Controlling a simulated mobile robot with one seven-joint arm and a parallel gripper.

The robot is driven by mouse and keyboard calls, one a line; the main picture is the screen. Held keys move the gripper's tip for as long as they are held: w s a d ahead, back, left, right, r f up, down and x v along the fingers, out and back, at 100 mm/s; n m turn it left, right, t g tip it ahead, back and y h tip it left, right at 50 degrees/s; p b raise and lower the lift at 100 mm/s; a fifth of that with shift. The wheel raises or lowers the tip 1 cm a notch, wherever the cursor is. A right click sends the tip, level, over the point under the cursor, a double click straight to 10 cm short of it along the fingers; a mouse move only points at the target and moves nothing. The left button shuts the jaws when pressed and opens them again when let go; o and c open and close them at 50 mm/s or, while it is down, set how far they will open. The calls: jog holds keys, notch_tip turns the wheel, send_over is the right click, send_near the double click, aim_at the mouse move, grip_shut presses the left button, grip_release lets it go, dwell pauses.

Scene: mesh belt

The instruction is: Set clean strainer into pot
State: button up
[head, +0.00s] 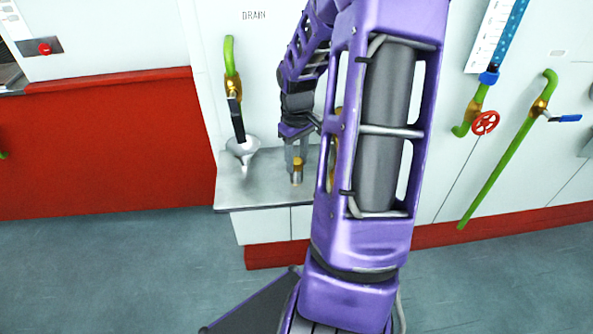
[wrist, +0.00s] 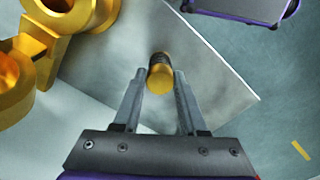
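A small strainer (head: 297,174), a short cylinder with a brass end, is between my fingertips over the steel counter. In the wrist view the strainer (wrist: 159,78) shows its brass end and a darker body. Both fingers of my gripper (wrist: 160,88) appear to touch its sides, so my gripper looks shut on it. I cannot tell whether it rests on the counter. A brass fitting (wrist: 72,18), with round hollow parts that may be the pot, stands at the upper left of the wrist view, apart from the strainer. In the head view my arm mostly hides it.
A funnel (head: 243,148) stands under the drain valve (head: 233,88) to the left of my gripper. The steel counter (head: 252,190) is bare at its front. A red wheel valve (head: 486,123) and green pipes are on the wall at right.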

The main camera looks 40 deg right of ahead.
grip_shut()
